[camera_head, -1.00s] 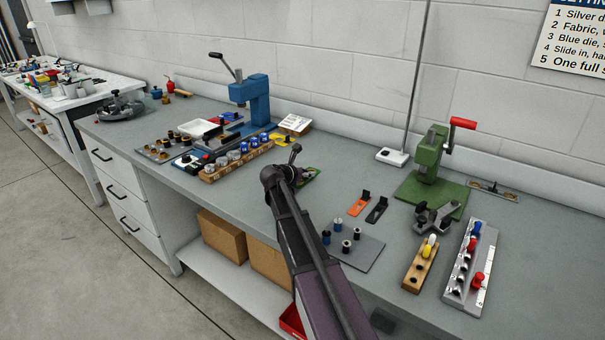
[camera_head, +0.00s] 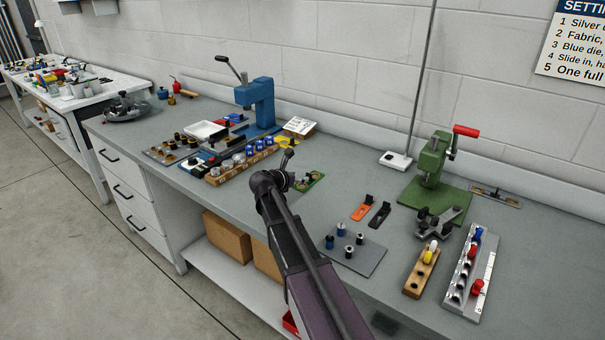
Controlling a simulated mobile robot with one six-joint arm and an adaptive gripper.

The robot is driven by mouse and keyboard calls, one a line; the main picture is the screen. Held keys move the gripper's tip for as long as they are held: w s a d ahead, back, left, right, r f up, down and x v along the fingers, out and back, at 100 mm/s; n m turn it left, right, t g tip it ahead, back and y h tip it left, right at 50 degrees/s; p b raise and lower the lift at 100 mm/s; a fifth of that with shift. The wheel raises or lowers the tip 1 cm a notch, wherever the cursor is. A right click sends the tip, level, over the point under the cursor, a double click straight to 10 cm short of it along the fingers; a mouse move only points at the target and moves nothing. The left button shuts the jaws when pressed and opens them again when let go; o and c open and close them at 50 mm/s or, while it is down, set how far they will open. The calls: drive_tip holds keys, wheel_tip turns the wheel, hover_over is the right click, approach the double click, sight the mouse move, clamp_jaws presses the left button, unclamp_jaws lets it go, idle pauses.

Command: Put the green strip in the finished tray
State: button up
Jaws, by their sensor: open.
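A green strip-like piece (camera_head: 312,182) with small fittings on it lies on the grey bench, just right of my gripper. My gripper (camera_head: 288,160) is at the end of my dark arm, over the middle of the bench, and is open. Its fingertips are small and partly hidden by the wrist, and I see nothing held. I cannot tell which container is the finished tray. A white tray-like item (camera_head: 203,131) lies at the back left, and a red bin (camera_head: 290,322) shows partly below the bench.
A blue press (camera_head: 262,105) stands behind a wooden rack (camera_head: 215,180) of dies. A green press (camera_head: 432,165) stands at right, near a grey plate (camera_head: 366,262) with several spools, a wooden block (camera_head: 414,285) and a metal rack (camera_head: 484,270). An orange strip (camera_head: 361,212) and black strip (camera_head: 380,217) lie mid-bench.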

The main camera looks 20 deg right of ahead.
drive_tip(key=shift+p+v, duration=0.7)
drive_tip(key=shift+v, duration=1.85)
